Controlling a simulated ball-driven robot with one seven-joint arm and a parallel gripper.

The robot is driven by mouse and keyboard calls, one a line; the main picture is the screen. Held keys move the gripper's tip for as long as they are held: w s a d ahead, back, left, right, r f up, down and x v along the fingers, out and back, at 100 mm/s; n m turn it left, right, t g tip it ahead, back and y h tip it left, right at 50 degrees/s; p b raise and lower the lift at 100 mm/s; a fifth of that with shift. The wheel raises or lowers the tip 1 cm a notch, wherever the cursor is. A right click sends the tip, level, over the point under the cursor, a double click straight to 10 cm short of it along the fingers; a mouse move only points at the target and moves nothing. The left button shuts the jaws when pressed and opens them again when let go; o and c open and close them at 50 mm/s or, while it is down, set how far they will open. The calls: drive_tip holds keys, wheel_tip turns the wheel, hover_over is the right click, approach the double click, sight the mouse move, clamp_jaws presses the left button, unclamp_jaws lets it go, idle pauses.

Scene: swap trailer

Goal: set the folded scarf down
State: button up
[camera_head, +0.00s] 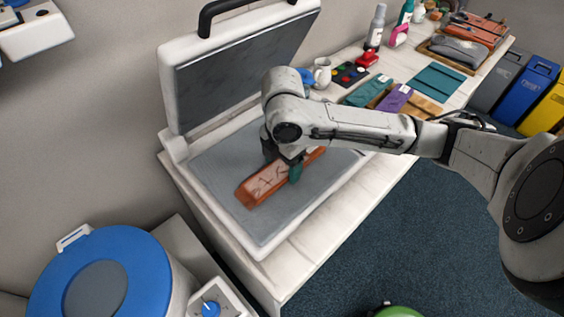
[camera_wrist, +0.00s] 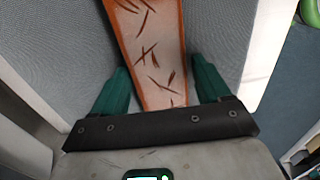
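The folded scarf (camera_head: 265,183) is a long rust-orange bundle with dark stroke marks on its paler top. It is over the grey bed (camera_head: 225,172) of the open press; I cannot tell whether it touches the bed. My gripper (camera_head: 287,165) points down at it, with one green finger against its near side. The arm hides part of the scarf's far end.
The press lid (camera_head: 245,62) stands raised behind the bed. Cloths (camera_head: 395,98), bottles (camera_head: 376,28) and a paint palette (camera_head: 348,74) lie farther along the counter. A blue-topped round container (camera_head: 140,260) stands at lower left. The bed's front portion is clear.

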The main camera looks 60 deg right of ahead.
sight(283, 168)
drive_tip(key=shift+o, duration=1.3)
drive_tip(key=shift+r, duration=0.15)
wheel_tip(283, 168, up, 12)
